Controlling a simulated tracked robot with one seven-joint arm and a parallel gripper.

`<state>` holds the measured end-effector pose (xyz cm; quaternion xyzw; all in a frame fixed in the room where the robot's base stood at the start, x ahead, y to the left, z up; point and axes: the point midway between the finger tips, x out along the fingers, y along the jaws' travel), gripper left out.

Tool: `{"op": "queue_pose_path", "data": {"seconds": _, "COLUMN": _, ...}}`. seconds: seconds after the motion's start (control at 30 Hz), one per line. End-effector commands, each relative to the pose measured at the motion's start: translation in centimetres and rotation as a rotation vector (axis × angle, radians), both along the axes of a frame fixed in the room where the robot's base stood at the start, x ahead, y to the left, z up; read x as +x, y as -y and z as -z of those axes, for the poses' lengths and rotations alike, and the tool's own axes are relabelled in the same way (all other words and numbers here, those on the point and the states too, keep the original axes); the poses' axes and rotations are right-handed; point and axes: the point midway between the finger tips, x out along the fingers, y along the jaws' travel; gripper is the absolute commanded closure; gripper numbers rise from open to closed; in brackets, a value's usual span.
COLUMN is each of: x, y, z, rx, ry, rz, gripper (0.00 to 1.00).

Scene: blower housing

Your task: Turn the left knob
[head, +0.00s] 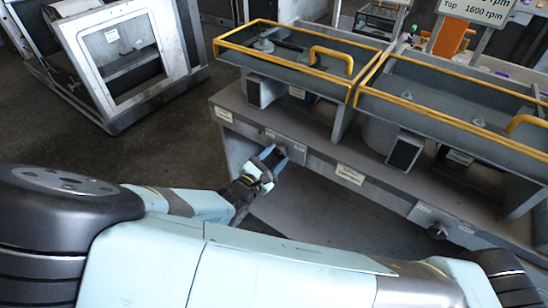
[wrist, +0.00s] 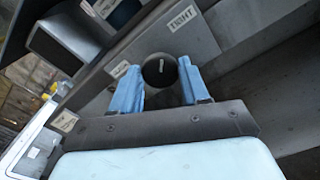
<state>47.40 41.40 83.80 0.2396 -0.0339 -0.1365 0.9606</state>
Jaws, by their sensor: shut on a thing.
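The left knob (wrist: 160,70) is a round black knob on the grey front panel, with a small pale mark on its face. In the wrist view it sits between the two blue fingers of my gripper (wrist: 158,82), one at each side. My gripper is shut on it. In the head view my gripper (head: 272,163) reaches the front panel at the left part of the blower housing (head: 228,100), and its fingers mostly hide the left knob.
Another dark knob (head: 437,231) is on the same panel to the right. A paper label (wrist: 183,18) is near the left knob. Yellow-railed trays (head: 290,60) stand above the panel. A white-framed machine (head: 115,60) stands at the back left, with bare floor between.

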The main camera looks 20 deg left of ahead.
Motion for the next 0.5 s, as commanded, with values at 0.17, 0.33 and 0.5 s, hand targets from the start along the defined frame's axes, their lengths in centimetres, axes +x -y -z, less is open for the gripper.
{"op": "queue_pose_path", "data": {"seconds": 0.17, "x": 0.0, "y": 0.07, "z": 0.04, "rx": 0.161, "ry": 0.045, "rz": 0.0, "gripper": 0.85}}
{"op": "queue_pose_path", "data": {"seconds": 0.33, "x": -0.04, "y": 0.15, "z": 0.11, "rx": 0.31, "ry": 0.09, "rz": 0.001, "gripper": 0.85}}
{"op": "queue_pose_path", "data": {"seconds": 0.5, "x": -0.06, "y": 0.18, "z": 0.15, "rx": 0.446, "ry": 0.129, "rz": 0.001, "gripper": 0.85}}
